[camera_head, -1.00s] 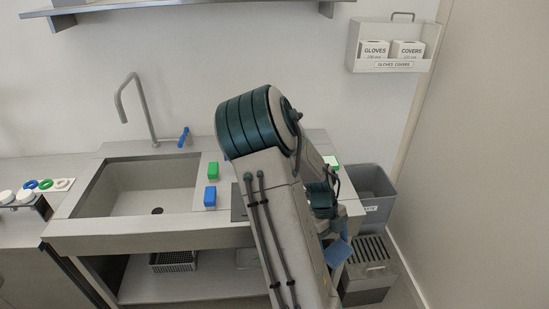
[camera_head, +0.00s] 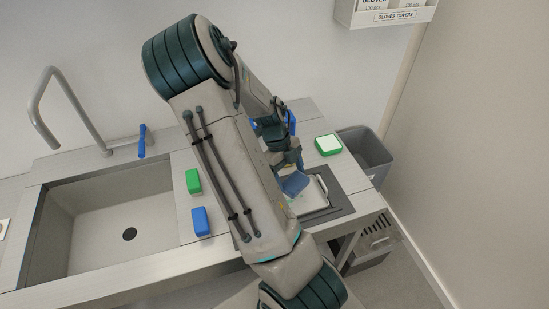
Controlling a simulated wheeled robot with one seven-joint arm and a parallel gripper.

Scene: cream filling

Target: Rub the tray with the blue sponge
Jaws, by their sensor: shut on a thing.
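My gripper (camera_head: 289,168) points down over the right end of the counter, partly hidden behind my own arm. It is shut on a blue sponge (camera_head: 294,184), which appears as a flat blue piece below the fingers. The pale metal tray (camera_head: 316,201) has a handle at its right and lies on a dark mat (camera_head: 341,205). The sponge is over the tray's left part. I cannot tell whether it touches the tray. My arm hides the tray's left side.
A green block (camera_head: 193,181) and a blue block (camera_head: 200,221) lie between the sink (camera_head: 110,225) and my arm. A green-and-white box (camera_head: 328,145) stands behind the tray. A grey bin (camera_head: 365,155) is beyond the counter's right edge. A faucet (camera_head: 75,110) rises behind the sink.

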